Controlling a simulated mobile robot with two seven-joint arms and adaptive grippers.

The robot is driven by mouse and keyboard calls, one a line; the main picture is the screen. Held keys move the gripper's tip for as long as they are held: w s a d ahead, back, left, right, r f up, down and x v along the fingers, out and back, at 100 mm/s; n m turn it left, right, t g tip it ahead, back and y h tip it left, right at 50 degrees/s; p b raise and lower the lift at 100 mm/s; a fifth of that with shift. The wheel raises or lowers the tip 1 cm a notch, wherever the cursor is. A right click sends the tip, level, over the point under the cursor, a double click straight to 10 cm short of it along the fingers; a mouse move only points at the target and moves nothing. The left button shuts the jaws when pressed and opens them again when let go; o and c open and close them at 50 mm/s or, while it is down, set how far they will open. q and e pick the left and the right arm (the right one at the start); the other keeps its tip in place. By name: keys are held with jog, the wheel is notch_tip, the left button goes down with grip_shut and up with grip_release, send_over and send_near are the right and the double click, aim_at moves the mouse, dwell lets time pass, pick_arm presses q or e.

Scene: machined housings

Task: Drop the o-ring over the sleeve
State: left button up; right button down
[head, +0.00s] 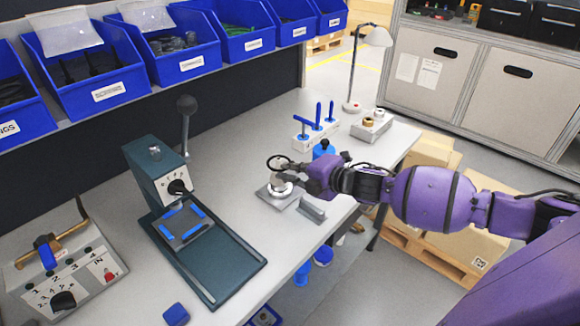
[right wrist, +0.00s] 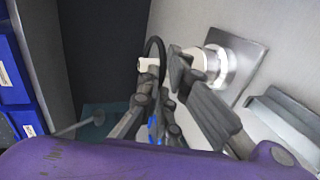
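The o-ring (head: 278,162) is a thin black ring at the fingertips of my right gripper (head: 292,168). In the right wrist view the o-ring (right wrist: 155,44) shows nearly edge-on, pinched between the fingers of the right gripper (right wrist: 162,68). The sleeve (head: 279,188) is a bright metal cylinder on a square metal plate (head: 268,196). In the head view the o-ring appears above the sleeve and apart from it. In the right wrist view the sleeve (right wrist: 214,64) stands to the right of the fingers, partly hidden by one. My left gripper is not in view.
A grey metal bracket (head: 312,210) lies near the plate. A white block with blue-handled tools (head: 314,132), a blue bottle (head: 324,149) and a lamp (head: 352,105) stand behind. A green press (head: 158,176) and control box (head: 66,278) are to the left. Blue bins hang above.

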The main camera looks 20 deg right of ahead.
jog(key=c, duration=1.9)
grip_release()
jog(key=shift+o, duration=0.2)
jog(key=v, duration=1.2)
